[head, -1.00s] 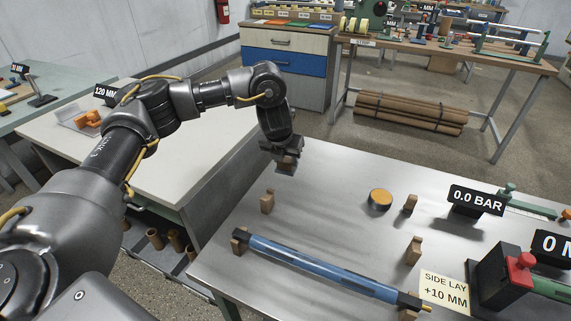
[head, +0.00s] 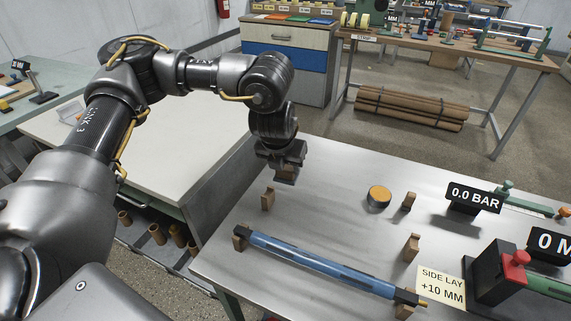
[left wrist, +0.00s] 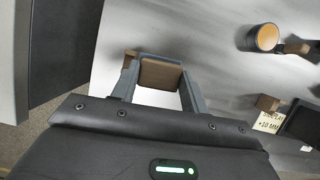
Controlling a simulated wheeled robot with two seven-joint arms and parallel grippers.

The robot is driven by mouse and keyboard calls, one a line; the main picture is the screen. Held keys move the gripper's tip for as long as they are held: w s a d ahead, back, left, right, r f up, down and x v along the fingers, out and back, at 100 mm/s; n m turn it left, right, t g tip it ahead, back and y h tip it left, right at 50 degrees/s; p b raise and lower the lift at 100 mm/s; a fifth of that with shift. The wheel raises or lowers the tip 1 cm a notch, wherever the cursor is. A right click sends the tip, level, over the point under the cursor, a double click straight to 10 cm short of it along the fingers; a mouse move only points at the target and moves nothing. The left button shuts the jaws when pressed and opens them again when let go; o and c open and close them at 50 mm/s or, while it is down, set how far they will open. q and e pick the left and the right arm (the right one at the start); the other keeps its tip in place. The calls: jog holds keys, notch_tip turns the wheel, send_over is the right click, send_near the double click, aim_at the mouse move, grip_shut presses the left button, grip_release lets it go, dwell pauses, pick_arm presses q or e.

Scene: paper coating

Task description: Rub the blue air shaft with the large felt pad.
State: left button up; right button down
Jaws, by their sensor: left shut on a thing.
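The blue air shaft (head: 325,267) lies near the front of the metal table, its ends at small wooden supports (head: 240,238). My left gripper (head: 284,164) is shut on a brown block with a grey underside, which looks like the large felt pad (head: 287,175). The pad is above the table, behind the shaft and apart from it. In the left wrist view the pad (left wrist: 160,74) sits between both fingers (left wrist: 157,90). The shaft is not visible there. My right gripper is not in view.
Wooden posts (head: 267,199) (head: 411,248) stand behind the shaft. A round dark tin with an orange top (head: 379,196) stands farther back. A pressure display (head: 474,199), a red-knobbed black box (head: 505,272) and a side lay card (head: 441,286) are at right.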

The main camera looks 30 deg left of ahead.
pick_arm(q)
jog(key=n, duration=0.1)
jog(key=n+y, duration=0.1)
jog(key=s+n, duration=0.1)
jog(key=shift+s+d+f+n+y, duration=0.1)
jog(key=shift+d+f+n+y, duration=0.05)
jog(key=shift+d+n+y, duration=0.2)
jog(key=shift+c, duration=0.4)
jog(key=s+d+r+n+g+h, duration=0.1)
jog(key=s+n+g, duration=0.3)
jog(key=n, duration=1.1)
jog(key=s+d+n+g+h, duration=0.1)
jog(key=s+n+g, duration=0.4)
jog(key=n, duration=1)
jog(key=shift+s+d+r+n, duration=0.35)
jog(key=shift+d+r, duration=0.05)
jog(key=shift+d, duration=0.3)
